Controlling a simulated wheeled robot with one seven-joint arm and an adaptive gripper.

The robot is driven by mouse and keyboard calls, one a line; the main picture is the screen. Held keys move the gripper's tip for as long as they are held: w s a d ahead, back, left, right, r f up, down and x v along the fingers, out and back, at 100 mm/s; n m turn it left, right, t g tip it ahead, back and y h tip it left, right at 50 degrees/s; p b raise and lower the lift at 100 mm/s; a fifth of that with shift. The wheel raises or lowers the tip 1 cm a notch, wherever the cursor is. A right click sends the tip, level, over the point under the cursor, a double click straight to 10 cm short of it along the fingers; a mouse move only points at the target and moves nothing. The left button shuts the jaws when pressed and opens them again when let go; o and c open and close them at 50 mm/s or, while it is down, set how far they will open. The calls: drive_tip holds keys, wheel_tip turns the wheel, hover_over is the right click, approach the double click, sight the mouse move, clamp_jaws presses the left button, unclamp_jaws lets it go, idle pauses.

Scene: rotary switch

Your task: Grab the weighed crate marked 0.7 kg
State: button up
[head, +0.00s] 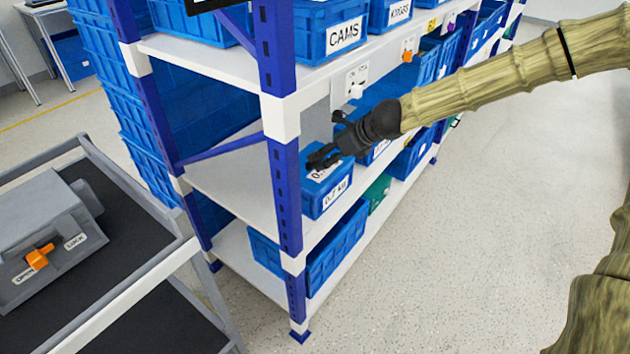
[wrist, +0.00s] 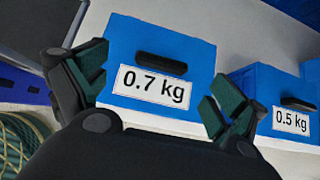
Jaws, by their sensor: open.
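The blue crate marked 0.7 kg (head: 327,188) sits on the middle shelf near the shelf's near end. In the wrist view the crate (wrist: 190,57) shows its front face, with a white "0.7 kg" label and a dark handle slot above it. My gripper (head: 318,158) reaches in from the right and overlaps the crate's top in the head view. In the wrist view my gripper (wrist: 160,92) has its two fingers spread apart, one near each side of the crate front, with nothing between them. I cannot tell whether a finger touches the crate.
A blue crate marked 0.5 kg (wrist: 290,100) stands right of it. A blue shelf post (head: 285,195) stands left of the crate. A CAMS crate (head: 330,35) is on the shelf above, with a switch plate (head: 350,85) below it. A cart (head: 120,190) stands at left. The floor at right is clear.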

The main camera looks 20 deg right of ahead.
sight(315, 176)
drive_tip(key=x, duration=0.1)
drive_tip(key=b+x, duration=0.1)
drive_tip(key=x, duration=0.2)
drive_tip(key=shift+w+d+f, duration=0.1)
drive_tip(key=shift+d+f, duration=0.1)
drive_tip(key=shift+d, duration=0.1)
drive_tip(key=shift+w+a+f, duration=0.1)
drive_tip(key=shift+w+a, duration=0.1)
drive_tip(key=shift+w, duration=0.05)
drive_tip(key=shift+c, duration=0.4)
clamp_jaws()
